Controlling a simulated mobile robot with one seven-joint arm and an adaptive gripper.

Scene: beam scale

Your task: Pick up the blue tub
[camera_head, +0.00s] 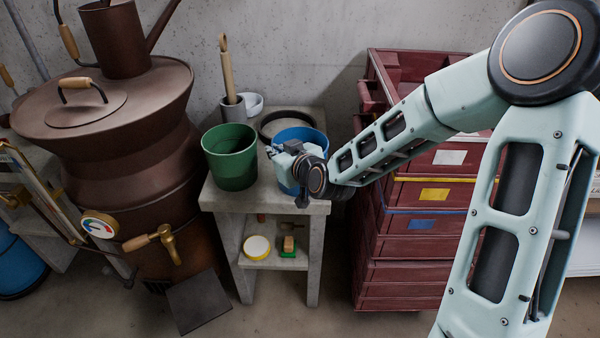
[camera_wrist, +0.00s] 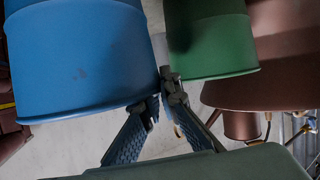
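The blue tub (camera_head: 297,137) stands on the concrete bench at the right of the green tub, partly hidden by my wrist. In the wrist view the blue tub (camera_wrist: 82,60) fills the upper left, with its rim toward my fingers.
The green tub (camera_head: 230,160) stands close on the left; it also shows in the wrist view (camera_wrist: 212,45). Behind are a grey pot (camera_head: 233,108), a white bowl (camera_head: 253,104) and a dark ring (camera_head: 278,118). Red crates (camera_head: 400,250) flank the right, a brown boiler (camera_head: 120,150) the left.

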